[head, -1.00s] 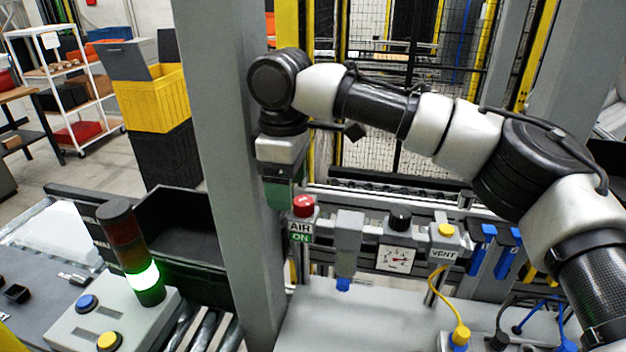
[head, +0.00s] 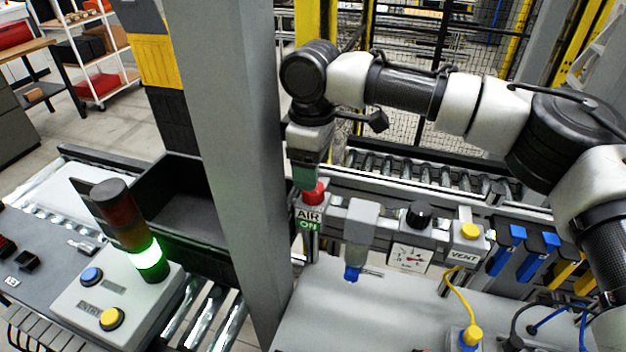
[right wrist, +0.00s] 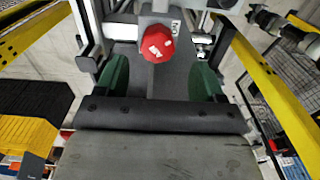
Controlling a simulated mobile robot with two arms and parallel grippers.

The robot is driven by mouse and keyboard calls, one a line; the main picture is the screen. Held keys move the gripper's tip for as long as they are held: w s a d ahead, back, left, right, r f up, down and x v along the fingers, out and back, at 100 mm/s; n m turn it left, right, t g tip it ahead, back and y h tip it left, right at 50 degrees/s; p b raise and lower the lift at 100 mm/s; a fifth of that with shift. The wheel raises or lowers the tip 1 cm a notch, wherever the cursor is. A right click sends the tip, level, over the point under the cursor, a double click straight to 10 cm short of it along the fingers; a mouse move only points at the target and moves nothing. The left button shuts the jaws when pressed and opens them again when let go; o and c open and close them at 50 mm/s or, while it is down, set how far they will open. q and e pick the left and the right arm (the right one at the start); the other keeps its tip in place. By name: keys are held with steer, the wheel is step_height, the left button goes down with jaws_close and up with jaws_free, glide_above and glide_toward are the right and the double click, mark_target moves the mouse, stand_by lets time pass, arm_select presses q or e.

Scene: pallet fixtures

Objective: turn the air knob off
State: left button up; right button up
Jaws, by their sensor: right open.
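The red air knob (head: 314,193) sits on top of its grey post, above a label reading AIR and a green ON sign (head: 309,224). My right gripper (head: 309,180) points down directly above the knob in the head view. In the right wrist view, the red knob (right wrist: 158,44) shows between and just beyond the two green fingers of my right gripper (right wrist: 158,80). The fingers are apart and open, with a gap on each side of the knob. The head view does not show clearly whether they reach down around it. My left gripper is not in view.
A grey upright column (head: 238,150) stands just left of the knob. Right of it are a grey filter unit (head: 360,225), a pressure gauge (head: 410,257) with a black knob (head: 418,214), and a yellow VENT button (head: 470,231). A stack light (head: 133,230) glows green at left.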

steer(key=f, duration=0.2)
steer(key=f+p, duration=0.1)
steer(key=f, duration=0.1)
steer(key=shift+w+d+f, duration=0.1)
steer(key=shift+w+f, duration=0.05)
steer(key=shift+w, duration=0.05)
steer(key=shift+s+f+p, duration=0.1)
steer(key=shift+f+p, duration=0.2)
steer(key=shift+f, duration=0.4)
steer(key=c, duration=0.9)
steer(key=shift+c, duration=0.2)
